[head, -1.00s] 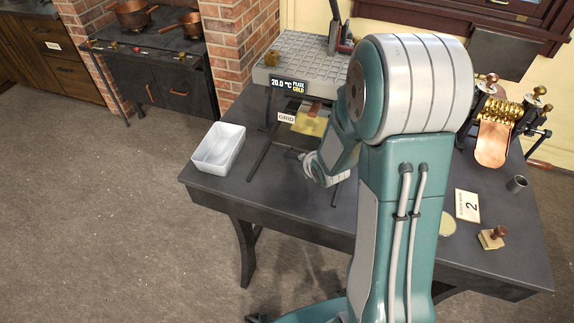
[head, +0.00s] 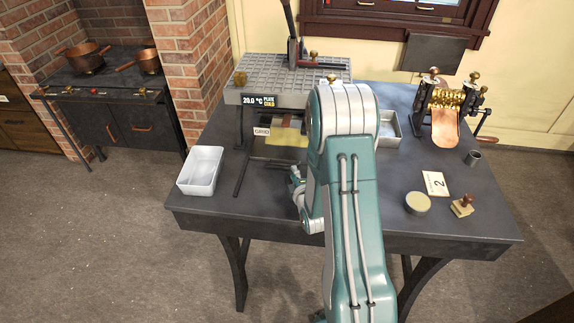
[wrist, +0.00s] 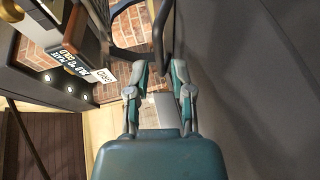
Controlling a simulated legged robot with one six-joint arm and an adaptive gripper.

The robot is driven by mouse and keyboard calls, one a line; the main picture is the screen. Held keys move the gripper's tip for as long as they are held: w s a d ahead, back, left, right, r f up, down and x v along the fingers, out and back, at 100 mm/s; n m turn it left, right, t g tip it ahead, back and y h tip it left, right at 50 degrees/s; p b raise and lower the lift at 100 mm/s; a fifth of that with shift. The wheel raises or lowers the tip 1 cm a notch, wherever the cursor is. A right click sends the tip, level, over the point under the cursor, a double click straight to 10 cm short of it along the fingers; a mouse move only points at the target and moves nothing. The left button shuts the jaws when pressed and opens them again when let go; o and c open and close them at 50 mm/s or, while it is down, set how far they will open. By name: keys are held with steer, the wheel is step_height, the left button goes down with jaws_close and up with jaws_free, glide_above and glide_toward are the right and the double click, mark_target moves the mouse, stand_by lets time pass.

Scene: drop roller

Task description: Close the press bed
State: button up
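The press (head: 285,85) stands at the back left of the table, with a grey gridded top, an upright lever (head: 290,25) and a display reading about 20 °C, cold. Below its top, a yellow plate (head: 282,138) and a brown wooden part (head: 289,120) show beside a GRID label; the bed's exact position is partly hidden by my arm. In the wrist view the brown part (wrist: 86,32) is upper left. My gripper (wrist: 156,68) is open, its fingers apart with nothing held. A dark bar (wrist: 163,35) shows beyond the fingertips; contact is not visible.
A white tray (head: 201,171) sits at the table's left edge. A metal tray (head: 389,129) is right of my arm. A brass roller machine (head: 446,100), a round tin (head: 418,203), a stamp (head: 462,206) and a number card (head: 435,184) are on the right.

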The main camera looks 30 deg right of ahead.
mark_target(284, 164)
steer(key=w, duration=0.2)
steer(key=w+a, duration=0.1)
steer(key=w, duration=0.1)
steer(key=w+f, duration=0.1)
steer(key=w, duration=0.1)
steer(key=shift+a, duration=0.3)
steer(key=shift+w+d, duration=0.1)
steer(key=shift+d, duration=0.8)
jaws_close()
steer(key=shift+a, duration=0.45)
